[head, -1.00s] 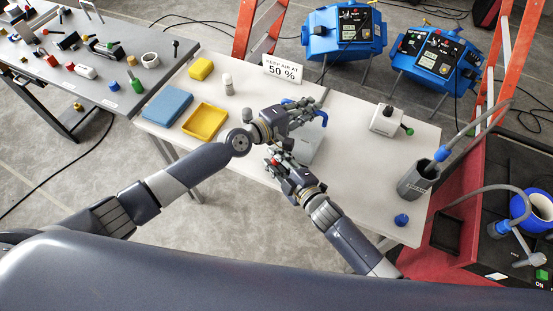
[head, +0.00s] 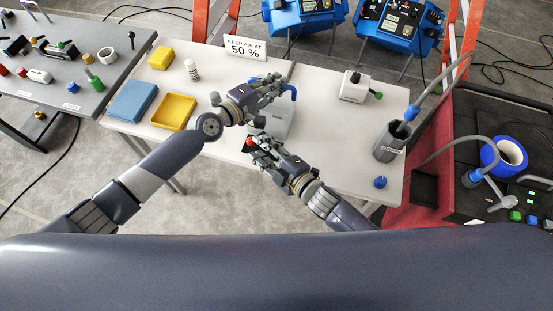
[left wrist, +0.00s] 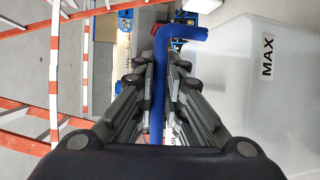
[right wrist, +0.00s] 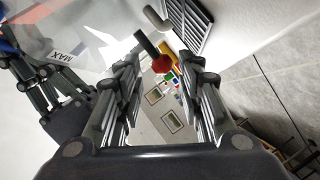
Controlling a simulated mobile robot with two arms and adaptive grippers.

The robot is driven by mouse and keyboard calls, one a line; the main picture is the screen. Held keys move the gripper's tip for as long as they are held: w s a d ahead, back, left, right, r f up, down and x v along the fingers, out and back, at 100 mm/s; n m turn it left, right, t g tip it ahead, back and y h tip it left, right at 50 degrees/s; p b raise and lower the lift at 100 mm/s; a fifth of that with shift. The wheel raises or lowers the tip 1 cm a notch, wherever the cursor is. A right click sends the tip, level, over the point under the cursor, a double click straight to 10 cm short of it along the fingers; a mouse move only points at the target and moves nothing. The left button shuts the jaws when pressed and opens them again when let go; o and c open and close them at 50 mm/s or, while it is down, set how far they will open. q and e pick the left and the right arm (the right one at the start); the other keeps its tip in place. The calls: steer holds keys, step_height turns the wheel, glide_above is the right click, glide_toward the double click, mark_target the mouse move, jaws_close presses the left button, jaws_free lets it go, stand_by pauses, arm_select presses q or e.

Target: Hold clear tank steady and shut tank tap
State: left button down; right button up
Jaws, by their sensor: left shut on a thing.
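The clear tank (head: 277,122) stands on the white table, partly hidden behind my grippers. In the left wrist view its pale wall (left wrist: 270,110) bears a MAX label. My left gripper (head: 280,83) is shut on the tank's blue pipe (left wrist: 160,85), which runs between its fingers. The tank tap has a red knob (right wrist: 162,64) and a dark stem, and shows in the right wrist view beyond my right gripper (right wrist: 168,75). The right fingers are open, one on each side of the line to the knob. I cannot tell whether they touch it.
A sign (head: 245,48) stands behind. A white box (head: 354,87), grey container (head: 389,143) and blue knob (head: 380,182) are on the right.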

steer(key=v, duration=0.6)
steer(key=shift+s+d, duration=0.2)
steer(key=shift+r, duration=0.1)
arm_select(q)
steer(key=c, duration=1.6)
jaws_free()
